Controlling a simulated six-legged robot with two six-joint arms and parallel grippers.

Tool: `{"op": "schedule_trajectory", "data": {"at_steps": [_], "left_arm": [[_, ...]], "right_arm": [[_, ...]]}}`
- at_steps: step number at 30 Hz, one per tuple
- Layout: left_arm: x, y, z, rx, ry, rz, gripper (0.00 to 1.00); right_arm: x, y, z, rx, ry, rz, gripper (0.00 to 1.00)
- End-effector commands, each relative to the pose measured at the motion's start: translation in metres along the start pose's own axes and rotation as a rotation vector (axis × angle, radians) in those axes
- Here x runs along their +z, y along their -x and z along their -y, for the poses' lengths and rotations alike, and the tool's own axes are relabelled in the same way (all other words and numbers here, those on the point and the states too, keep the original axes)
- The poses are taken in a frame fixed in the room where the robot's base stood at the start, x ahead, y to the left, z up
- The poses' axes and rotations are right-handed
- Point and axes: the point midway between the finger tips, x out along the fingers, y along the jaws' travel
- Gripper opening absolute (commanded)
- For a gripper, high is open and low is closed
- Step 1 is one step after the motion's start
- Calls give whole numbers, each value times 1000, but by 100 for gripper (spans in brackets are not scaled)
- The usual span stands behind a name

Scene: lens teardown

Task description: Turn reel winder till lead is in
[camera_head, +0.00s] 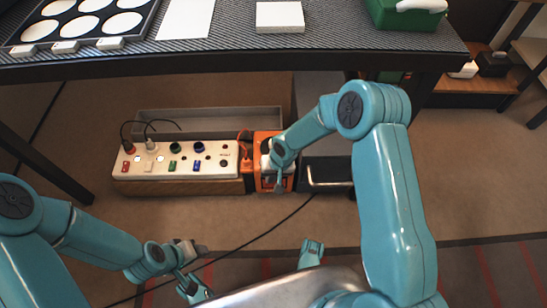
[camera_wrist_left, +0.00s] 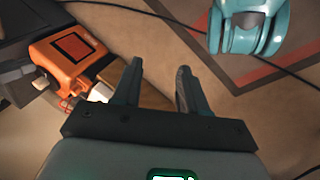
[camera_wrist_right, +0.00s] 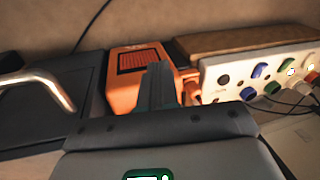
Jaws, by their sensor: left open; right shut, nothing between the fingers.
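An orange box (camera_head: 259,150), which may be the reel, stands on the floor at the right end of a white socket panel (camera_head: 205,172). My right gripper (camera_head: 280,186) is shut and empty in front of it. In the right wrist view, the shut fingers (camera_wrist_right: 159,85) overlap the orange box (camera_wrist_right: 122,88); I cannot tell whether they touch it. A winder handle is not clear. A black lead (camera_head: 268,232) lies across the floor towards the box area. My left gripper (camera_wrist_left: 157,85) is open and empty, apart from the orange box (camera_wrist_left: 68,62).
A dark case with a metal handle (camera_wrist_right: 45,80) stands beside the orange box. A table (camera_head: 240,47) overhangs the back. The floor in front is mostly clear.

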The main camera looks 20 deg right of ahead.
Motion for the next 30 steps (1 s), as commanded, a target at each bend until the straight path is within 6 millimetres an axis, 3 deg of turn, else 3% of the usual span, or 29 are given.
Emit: {"op": "schedule_trajectory", "data": {"at_steps": [1, 3, 6, 10, 14, 23, 30], "left_arm": [[0, -4, 1, 0, 0, -2, 43], [0, -4, 2, 0, 0, -3, 43], [0, -4, 2, 0, 0, -3, 43], [0, -4, 2, 0, 0, -3, 43], [-1, -7, 2, 0, 0, -5, 43], [-9, -24, 8, 1, -8, -41, 43], [-10, -21, 7, 1, -9, -43, 43]], "right_arm": [[-27, 4, -2, 41, -5, -34, 0], [-57, 15, -6, 100, -22, -72, 0], [-89, 31, -11, 168, -52, -122, 0], [-112, 45, -16, 222, -80, -165, 0], [-120, 47, -18, 242, -93, -180, 0], [-116, 9, -28, 243, -95, -180, 0], [-115, -12, -32, 242, -95, -180, 0]]}}
